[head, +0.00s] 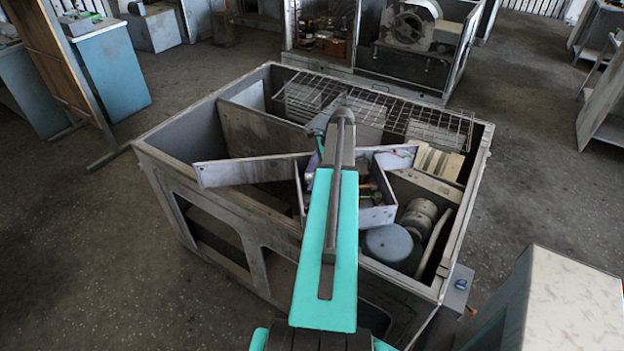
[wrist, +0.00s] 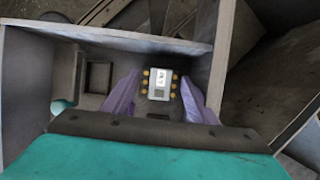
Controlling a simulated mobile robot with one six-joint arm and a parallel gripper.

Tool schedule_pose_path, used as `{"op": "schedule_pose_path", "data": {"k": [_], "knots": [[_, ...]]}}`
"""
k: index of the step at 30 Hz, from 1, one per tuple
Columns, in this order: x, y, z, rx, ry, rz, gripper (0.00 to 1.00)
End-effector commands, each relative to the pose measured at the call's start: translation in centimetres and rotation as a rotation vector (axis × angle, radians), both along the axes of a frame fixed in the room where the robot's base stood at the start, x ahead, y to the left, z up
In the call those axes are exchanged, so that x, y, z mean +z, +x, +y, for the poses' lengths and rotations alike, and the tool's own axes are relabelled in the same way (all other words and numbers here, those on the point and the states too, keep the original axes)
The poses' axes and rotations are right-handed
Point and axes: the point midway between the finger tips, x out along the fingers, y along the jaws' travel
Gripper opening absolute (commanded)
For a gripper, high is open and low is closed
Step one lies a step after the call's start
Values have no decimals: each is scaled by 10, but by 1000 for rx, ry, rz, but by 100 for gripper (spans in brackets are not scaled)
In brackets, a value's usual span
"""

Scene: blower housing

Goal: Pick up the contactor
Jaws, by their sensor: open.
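The contactor (wrist: 160,84) is a small pale grey block with a white label and brass terminals along both sides. In the wrist view it lies between the two purple fingers of my gripper (wrist: 160,78), inside a grey metal box. The fingers are open, with a gap visible on each side of the contactor. I cannot tell how far below the fingertips it lies. In the head view my arm hides most of the gripper and I cannot make out the contactor.
The grey metal box (head: 378,216) sits inside a large open-topped housing (head: 208,95). Its wall rises close beyond the fingers in the wrist view. A wire rack (head: 430,121) spans the housing's back. A motor (head: 418,217) and a round grey part (head: 388,243) are at right.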

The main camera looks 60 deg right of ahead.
Motion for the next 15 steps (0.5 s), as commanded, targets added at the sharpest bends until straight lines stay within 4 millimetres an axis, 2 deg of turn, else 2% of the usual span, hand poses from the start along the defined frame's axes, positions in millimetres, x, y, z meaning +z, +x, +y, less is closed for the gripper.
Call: {"op": "schedule_pose_path", "data": {"k": [6,15], "knots": [[-7,2,2,1,0,0,53],[-7,3,2,1,0,0,53]]}}
